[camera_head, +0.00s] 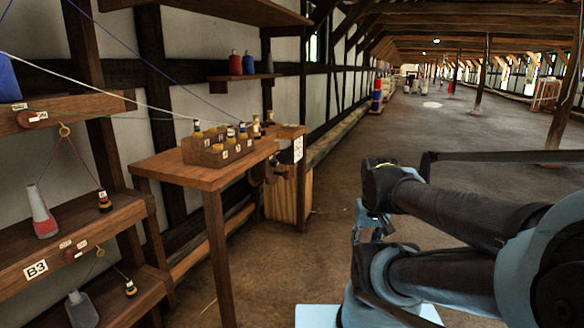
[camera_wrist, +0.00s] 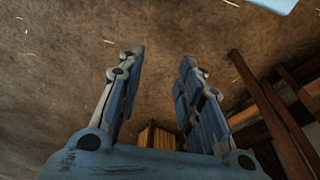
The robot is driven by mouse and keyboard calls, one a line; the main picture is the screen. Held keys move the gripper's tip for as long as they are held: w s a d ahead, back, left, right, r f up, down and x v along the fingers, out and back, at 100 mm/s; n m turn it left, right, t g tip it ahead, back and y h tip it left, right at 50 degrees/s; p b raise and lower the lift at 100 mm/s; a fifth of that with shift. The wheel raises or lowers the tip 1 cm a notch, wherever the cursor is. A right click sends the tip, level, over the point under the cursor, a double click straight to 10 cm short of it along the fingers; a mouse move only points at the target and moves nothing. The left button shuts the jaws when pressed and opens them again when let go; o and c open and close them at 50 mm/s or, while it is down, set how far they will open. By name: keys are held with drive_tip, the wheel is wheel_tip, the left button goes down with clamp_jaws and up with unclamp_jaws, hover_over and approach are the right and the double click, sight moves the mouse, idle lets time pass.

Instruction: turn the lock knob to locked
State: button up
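I cannot make out a lock knob for certain. A small dark rounded part (camera_head: 257,172) hangs under the right end of the wooden table (camera_head: 190,172); it is too small to identify. Small reddish wooden pieces (camera_head: 38,117) with tags sit on the shelf edges at the left, and I cannot tell if any is a knob. My gripper (camera_wrist: 163,60) is open and empty in the wrist view, its two fingers apart above the brown floor. In the head view my folded arm fills the lower right, well to the right of the table.
A divided wooden box (camera_head: 217,152) with several small spools stands on the table. A light wooden crate (camera_head: 288,197) is below its right end. The floor (camera_head: 420,125) beyond is largely clear.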

drive_tip(key=shift+d, duration=0.3)
drive_tip(key=shift+o, duration=0.3)
drive_tip(key=o, duration=0.4)
drive_tip(key=shift+s+r, duration=0.15)
drive_tip(key=shift+s, duration=0.1)
drive_tip(key=w+a+r+m+y, duration=0.3)
drive_tip(key=w+a+r, duration=0.15)
drive_tip(key=w, duration=0.65)
drive_tip(key=w+a+r+m+t+y, duration=0.1)
drive_tip(key=w+a+r+m+y, duration=0.3)
drive_tip(key=w, duration=0.7)
drive_tip(key=w+a+r+m+y, duration=0.25)
drive_tip(key=w+a, duration=0.25)
drive_tip(key=w, duration=0.6)
drive_tip(key=w+a+f+m+t+y, duration=0.1)
drive_tip(key=w+f+m+y, duration=0.1)
drive_tip(key=w, duration=0.7)
drive_tip(key=w+a+f+m+t+y, duration=0.1)
drive_tip(key=w+a+m+y, duration=0.15)
drive_tip(key=w, duration=0.65)
drive_tip(key=m+t+y, duration=0.1)
drive_tip(key=m+y, duration=0.2)
drive_tip(key=m, duration=0.2)
approach(277, 165)
drive_tip(key=x, duration=0.9)
drive_tip(key=shift+a+r, duration=0.1)
